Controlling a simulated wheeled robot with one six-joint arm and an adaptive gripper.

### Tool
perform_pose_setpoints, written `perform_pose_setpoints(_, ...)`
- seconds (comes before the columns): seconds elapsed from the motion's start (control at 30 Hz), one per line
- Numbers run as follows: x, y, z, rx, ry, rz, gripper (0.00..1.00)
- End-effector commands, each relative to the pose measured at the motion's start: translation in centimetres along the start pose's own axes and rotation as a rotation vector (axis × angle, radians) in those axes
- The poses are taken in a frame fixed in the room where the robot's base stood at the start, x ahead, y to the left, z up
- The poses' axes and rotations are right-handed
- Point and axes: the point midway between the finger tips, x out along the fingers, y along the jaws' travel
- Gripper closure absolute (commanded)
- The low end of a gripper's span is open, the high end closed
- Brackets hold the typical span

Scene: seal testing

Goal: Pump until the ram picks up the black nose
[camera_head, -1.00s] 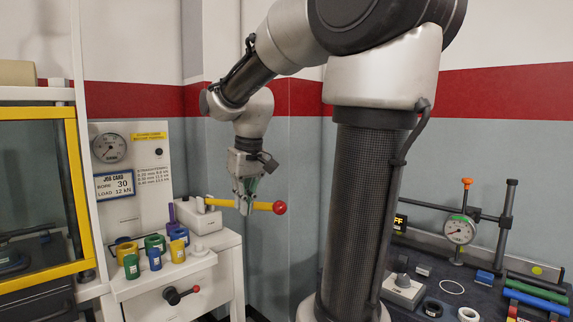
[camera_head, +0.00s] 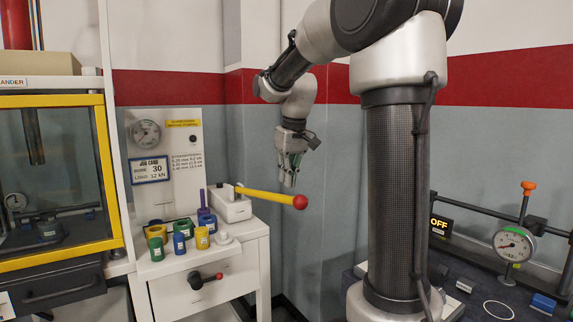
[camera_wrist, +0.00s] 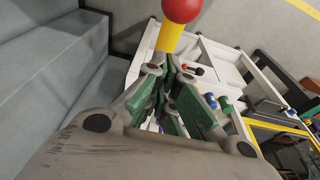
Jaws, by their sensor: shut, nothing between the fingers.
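The pump lever (camera_head: 265,196) is a yellow bar with a red ball (camera_head: 300,202) at its end, reaching right from a white pump block (camera_head: 233,206) and tilting slightly down. My gripper (camera_head: 291,182) is shut and empty, just above the lever near the ball. In the wrist view, the ball (camera_wrist: 182,9) and yellow bar (camera_wrist: 170,38) show beyond my fingertips (camera_wrist: 175,72). In the press at the left, the dark ram (camera_head: 34,136) hangs above a dark piece with a green label (camera_head: 50,231); a gap shows between them. I cannot tell whether that piece is the black nose.
A yellow-framed guard (camera_head: 112,185) fronts the press. Several coloured rings stand on the white cabinet (camera_head: 250,228), below a gauge panel (camera_head: 170,140). A drawer knob (camera_head: 196,281) sticks out in front. A dial gauge (camera_head: 513,244) stands on the dark bench at right.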

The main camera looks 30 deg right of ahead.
Motion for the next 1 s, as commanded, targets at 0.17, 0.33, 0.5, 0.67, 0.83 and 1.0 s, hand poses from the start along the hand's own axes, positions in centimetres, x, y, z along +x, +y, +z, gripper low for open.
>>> perform_pose_setpoints(0.17,0.6,0.0,0.0,0.0,-0.001,0.0,1.0)
perform_pose_setpoints(0.33,0.6,0.0,0.0,0.0,0.0,0.0,1.0)
perform_pose_setpoints(0.5,0.6,0.0,0.0,0.0,0.0,0.0,1.0)
perform_pose_setpoints(0.67,1.3,0.0,0.2,0.0,-0.001,0.0,1.0)
perform_pose_setpoints(0.83,2.4,0.0,0.4,0.0,-0.002,0.0,1.0)
perform_pose_setpoints(1.0,3.4,0.0,0.6,0.0,-0.001,0.0,1.0)
